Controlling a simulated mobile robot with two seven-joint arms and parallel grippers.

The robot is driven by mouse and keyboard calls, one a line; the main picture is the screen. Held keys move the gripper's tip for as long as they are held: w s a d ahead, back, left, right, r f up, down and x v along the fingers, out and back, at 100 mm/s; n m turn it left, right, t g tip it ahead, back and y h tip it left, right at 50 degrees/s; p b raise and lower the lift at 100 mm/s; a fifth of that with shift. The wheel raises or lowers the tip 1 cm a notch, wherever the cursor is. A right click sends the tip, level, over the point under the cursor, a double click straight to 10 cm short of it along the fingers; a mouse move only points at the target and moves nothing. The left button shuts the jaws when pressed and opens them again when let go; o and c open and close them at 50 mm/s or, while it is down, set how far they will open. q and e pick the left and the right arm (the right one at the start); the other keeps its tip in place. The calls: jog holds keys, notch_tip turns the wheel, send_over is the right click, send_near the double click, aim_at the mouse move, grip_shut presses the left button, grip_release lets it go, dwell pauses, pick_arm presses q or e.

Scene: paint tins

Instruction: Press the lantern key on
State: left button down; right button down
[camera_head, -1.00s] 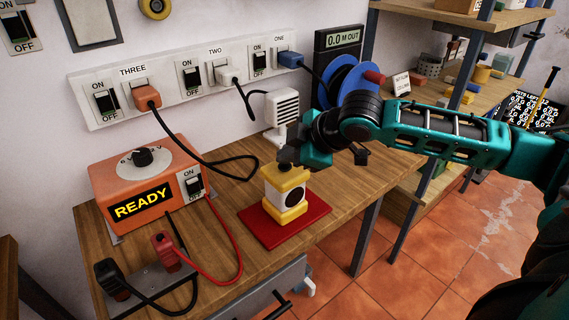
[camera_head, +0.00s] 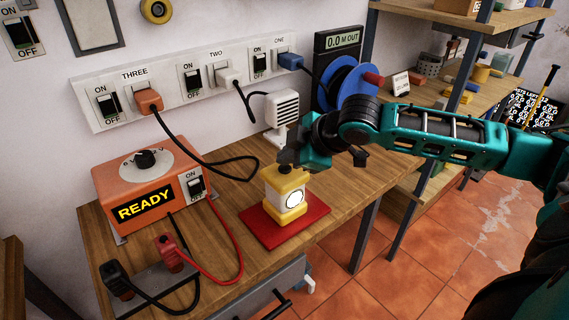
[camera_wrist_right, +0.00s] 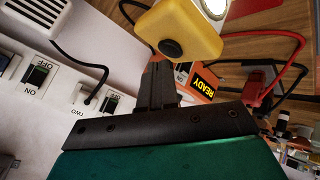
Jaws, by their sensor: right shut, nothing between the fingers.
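The lantern (camera_head: 285,191) is a yellow and white block standing upright on a red mat (camera_head: 262,229) on the wooden bench. Its round face (camera_head: 294,199) glows bright white. In the right wrist view the lantern's yellow top (camera_wrist_right: 190,22) carries a round black key (camera_wrist_right: 171,47). My right gripper (camera_head: 287,163) is at the lantern's top in the head view, shut and empty. In the wrist view its fingers (camera_wrist_right: 158,75) point toward the key; I cannot tell whether they touch it. The gripper hides the key in the head view. My left gripper is not in view.
An orange box (camera_head: 150,185) reading READY stands left of the lantern, with red and black plugs in front. A white switch strip (camera_head: 200,85) with cords runs along the wall. A small white vented device (camera_head: 281,108) and a blue reel (camera_head: 352,82) stand behind my gripper.

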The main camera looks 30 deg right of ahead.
aim_at(288, 170)
notch_tip(288, 170, up, 2)
jog(key=shift+r+p, duration=0.25)
jog(key=shift+p, duration=0.7)
jog(key=shift+r, duration=1.75)
jog(key=shift+s, duration=0.1)
